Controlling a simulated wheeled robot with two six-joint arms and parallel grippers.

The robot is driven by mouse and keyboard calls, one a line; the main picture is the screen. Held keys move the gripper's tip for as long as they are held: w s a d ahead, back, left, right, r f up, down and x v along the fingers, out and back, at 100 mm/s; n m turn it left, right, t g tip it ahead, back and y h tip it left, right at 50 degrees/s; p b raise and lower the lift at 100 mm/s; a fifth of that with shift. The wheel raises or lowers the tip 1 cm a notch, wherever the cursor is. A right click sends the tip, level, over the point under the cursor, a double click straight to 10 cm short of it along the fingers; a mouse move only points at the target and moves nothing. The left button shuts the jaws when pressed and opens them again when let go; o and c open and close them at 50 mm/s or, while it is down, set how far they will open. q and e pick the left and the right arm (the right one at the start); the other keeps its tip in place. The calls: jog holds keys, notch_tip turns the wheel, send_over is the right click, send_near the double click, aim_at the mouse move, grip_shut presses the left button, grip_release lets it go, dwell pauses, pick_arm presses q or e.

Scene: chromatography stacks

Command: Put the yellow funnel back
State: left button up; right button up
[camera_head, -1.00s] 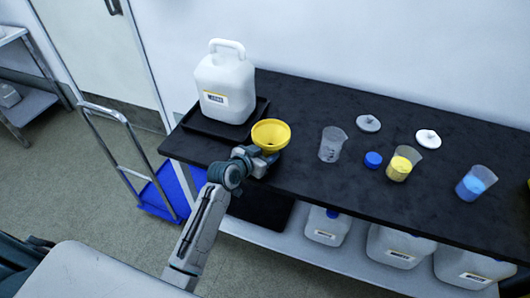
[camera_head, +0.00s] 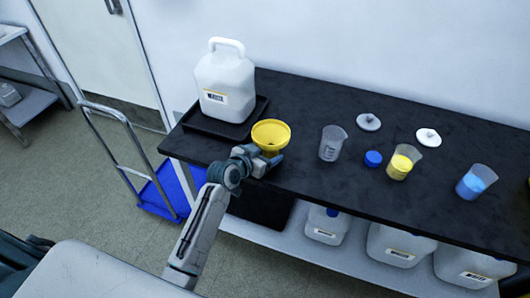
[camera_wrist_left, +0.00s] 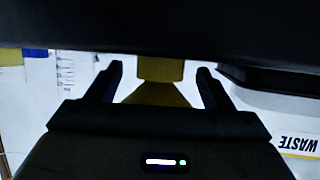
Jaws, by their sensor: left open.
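The yellow funnel (camera_head: 271,132) is on the black bench near its front edge, wide mouth up, in front of the white jug. My left gripper (camera_head: 274,160) is at the funnel's lower part. In the left wrist view, its open fingers (camera_wrist_left: 160,84) stand on either side of the yellow funnel (camera_wrist_left: 160,69), with a gap to each finger. The funnel's lower end is partly hidden by the gripper in the head view. My right gripper is not in view.
A white jug (camera_head: 225,82) stands in a black tray (camera_head: 191,123) behind the funnel. To the right are an empty beaker (camera_head: 331,145), a blue cap (camera_head: 373,158), a yellow-filled beaker (camera_head: 400,167) and a blue-filled beaker (camera_head: 474,184). Several jugs stand on the shelf below.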

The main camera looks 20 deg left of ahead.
pick_arm(q)
jog(key=v, duration=1.1)
jog(key=s+a+f+n+g+y, duration=0.1)
jog(key=s+f+g+y, duration=0.15)
jog(key=s, duration=0.65)
jog(key=s+a+f+n+g+y, duration=0.1)
jog(key=s+f+g, duration=0.25)
jog(key=s, duration=0.55)
jog(key=s+a+f+n+g+y, duration=0.1)
jog(key=s+a+f+g+y, duration=0.15)
jog(key=s, duration=0.65)
notch_tip(320, 180, down, 26)
jog(key=a+g, duration=0.2)
jog(key=s+f, duration=0.5)
jog(key=f, duration=0.4)
jog(key=s+f+h, duration=0.1)
jog(key=s+f, duration=0.5)
jog(key=f, duration=0.3)
jog(key=shift+s+a+f+g+b, duration=0.3)
jog(key=shift+s+a+g+b, duration=0.05)
jog(key=shift+a+g, duration=0.1)
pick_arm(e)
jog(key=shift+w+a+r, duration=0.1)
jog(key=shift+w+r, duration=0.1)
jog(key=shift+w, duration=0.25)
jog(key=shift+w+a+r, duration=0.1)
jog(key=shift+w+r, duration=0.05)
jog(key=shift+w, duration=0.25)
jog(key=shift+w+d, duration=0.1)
